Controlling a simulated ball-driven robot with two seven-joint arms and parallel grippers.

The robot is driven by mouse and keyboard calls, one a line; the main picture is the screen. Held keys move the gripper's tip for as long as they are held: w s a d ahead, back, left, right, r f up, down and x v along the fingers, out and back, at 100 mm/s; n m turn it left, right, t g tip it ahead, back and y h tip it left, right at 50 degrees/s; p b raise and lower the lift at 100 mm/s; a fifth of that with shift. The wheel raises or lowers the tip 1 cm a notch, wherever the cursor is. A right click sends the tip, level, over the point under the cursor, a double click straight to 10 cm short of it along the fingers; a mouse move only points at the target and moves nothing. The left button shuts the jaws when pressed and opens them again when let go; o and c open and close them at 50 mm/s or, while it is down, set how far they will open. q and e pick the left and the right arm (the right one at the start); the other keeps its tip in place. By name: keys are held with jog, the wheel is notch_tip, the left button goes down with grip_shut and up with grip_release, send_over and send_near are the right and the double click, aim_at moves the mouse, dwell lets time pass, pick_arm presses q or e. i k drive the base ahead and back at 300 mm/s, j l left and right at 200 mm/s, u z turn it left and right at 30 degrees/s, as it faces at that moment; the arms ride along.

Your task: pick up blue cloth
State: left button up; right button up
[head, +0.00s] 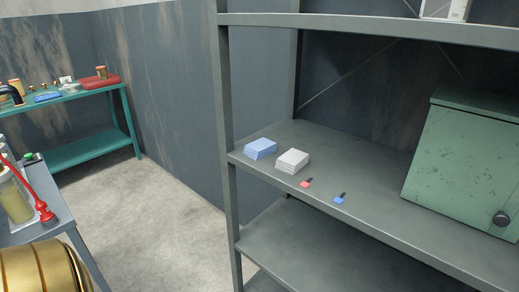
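A blue folded cloth stack (260,149) lies on the upper deck of the grey metal shelf (350,190), near its left front corner. A white folded stack (292,161) lies just to its right, close beside it. Another small, flat blue thing (47,97) lies on the green table at the far left; it is too small to tell if it is cloth. Neither of my grippers shows in the head view.
Small red (306,183) and blue (340,198) items lie near the shelf's front edge. A green metal box (465,160) stands at the right. A grey table (40,232) and brass cylinder (40,268) are at lower left. Concrete floor (150,210) is clear between.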

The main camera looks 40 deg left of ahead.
aim_at(260, 148)
jog(key=u, duration=1.3)
